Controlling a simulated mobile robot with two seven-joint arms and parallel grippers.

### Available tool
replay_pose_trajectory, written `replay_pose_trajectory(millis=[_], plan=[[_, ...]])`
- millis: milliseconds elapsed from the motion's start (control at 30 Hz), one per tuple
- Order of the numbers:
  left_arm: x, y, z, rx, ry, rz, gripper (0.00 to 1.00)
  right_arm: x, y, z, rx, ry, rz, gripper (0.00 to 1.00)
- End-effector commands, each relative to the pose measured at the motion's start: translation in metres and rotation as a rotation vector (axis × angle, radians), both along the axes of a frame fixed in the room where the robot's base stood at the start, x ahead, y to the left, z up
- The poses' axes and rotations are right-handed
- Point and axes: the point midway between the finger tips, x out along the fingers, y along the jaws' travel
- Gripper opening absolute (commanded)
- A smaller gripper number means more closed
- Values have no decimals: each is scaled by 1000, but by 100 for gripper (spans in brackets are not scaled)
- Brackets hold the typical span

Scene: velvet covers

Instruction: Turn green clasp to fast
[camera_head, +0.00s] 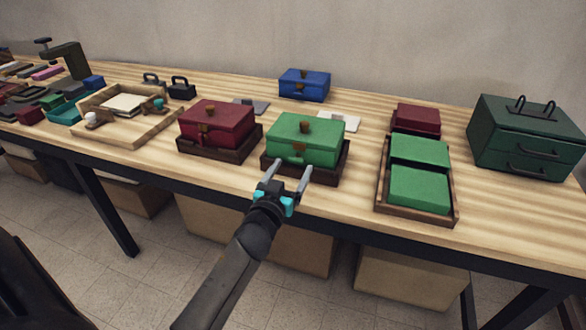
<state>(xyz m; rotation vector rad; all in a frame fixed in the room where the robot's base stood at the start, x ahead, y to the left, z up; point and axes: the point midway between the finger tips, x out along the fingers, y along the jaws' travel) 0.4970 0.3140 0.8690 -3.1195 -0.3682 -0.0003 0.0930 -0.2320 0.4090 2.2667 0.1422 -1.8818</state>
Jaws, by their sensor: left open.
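A green box (318,141) with a brown knob on its lid sits in a dark wooden base (331,172) near the table's front edge. Its clasp (299,151) is a small brown piece on the front face; the picture is too small to tell how it is turned. My left gripper (290,168) is open and empty, its two fingers pointing at the front of the green box, just short of it or at it; I cannot tell if they touch. My right gripper is not in view.
A red box (217,122) with a similar clasp stands close to the left. A blue box (304,84) is behind. A wooden tray (451,188) with green and red pieces is to the right, then a dark green drawer chest (526,140). A wooden tray (127,132) lies left.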

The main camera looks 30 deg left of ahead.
Motion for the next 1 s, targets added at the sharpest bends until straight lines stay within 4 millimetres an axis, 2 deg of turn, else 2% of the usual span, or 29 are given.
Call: replay_pose_trajectory(millis=[200, 500, 1000], plan=[[14, 3, 0, 0, 1, -1, 82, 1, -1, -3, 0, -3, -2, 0], [15, 4, 0, 0, 1, 0, 82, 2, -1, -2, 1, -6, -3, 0], [15, 4, 0, 0, 1, 0, 27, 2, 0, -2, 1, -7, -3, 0]])
